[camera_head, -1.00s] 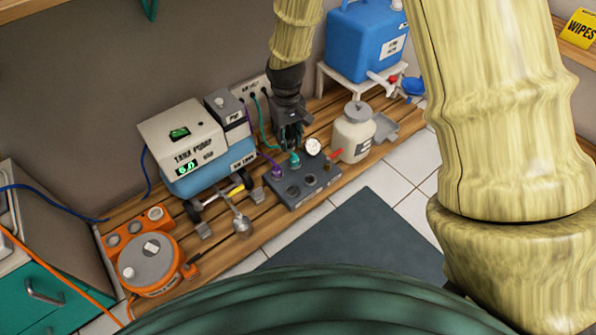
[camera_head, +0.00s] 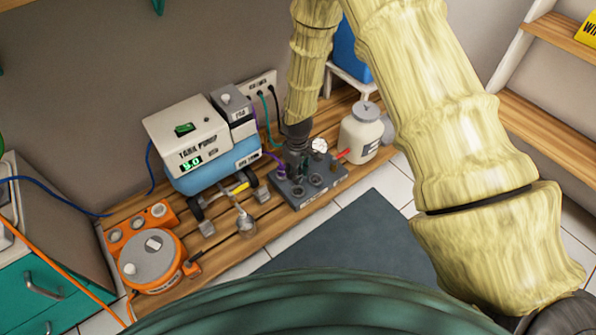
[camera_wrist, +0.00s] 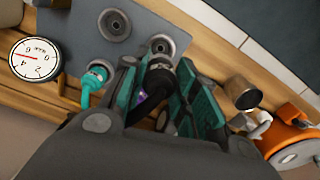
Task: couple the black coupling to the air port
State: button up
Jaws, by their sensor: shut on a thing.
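My gripper (camera_wrist: 165,90) is shut on the black coupling (camera_wrist: 158,70), seen dark between the teal finger pads in the wrist view. The coupling's end lies beside a round grey port (camera_wrist: 162,44) on the grey port block (camera_wrist: 75,25); I cannot tell whether it touches or sits in it. Another open port (camera_wrist: 115,24) is clear beside it. No label shows which one is the air port. In the head view my gripper (camera_head: 297,160) is low over the block (camera_head: 328,181), and it hides the coupling.
A teal coupling (camera_wrist: 96,74) stands on the block close beside my finger, with a round gauge (camera_wrist: 35,58) further left. A purple hose (camera_head: 270,157) reaches the block's left. The tank pump (camera_head: 190,140) stands left, a white bottle (camera_head: 361,135) right.

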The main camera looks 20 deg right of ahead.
jog(key=shift+f+b, duration=2.8)
jog(key=shift+b, duration=0.15)
jog(key=shift+s+p, duration=0.1)
jog(key=shift+p, duration=0.5)
jog(key=shift+f, duration=0.95)
jog(key=o, duration=1.1)
jog(key=shift+r, duration=0.1)
notch_tip(320, 180, up, 12)
jog(key=shift+f, duration=0.1)
